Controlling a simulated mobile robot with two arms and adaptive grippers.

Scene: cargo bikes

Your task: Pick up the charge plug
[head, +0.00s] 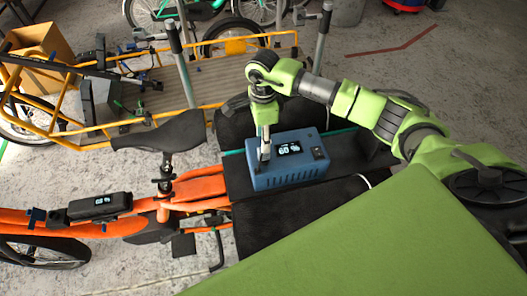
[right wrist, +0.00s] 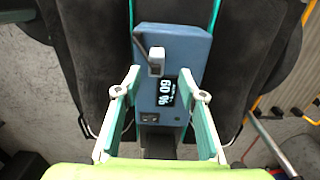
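The charge plug (right wrist: 156,58) is a small light-grey block with a dark cable, lying on top of the blue charger box (right wrist: 190,42) in the right wrist view. My right gripper (right wrist: 161,73) is open, its pale fingers with green inner pads spread on either side. The plug lies between and slightly beyond the fingertips, with no visible contact. In the head view my right gripper (head: 265,148) points down over the left part of the charger box (head: 290,177); I cannot clearly separate the plug from the fingers there. My left gripper is not in view.
The charger box, with a lit display (head: 289,149), sits on the orange bike's rear rack between black side bags (head: 290,215). The black saddle (head: 165,135) stands left of it. A yellow-framed cargo bike (head: 210,83) stands behind.

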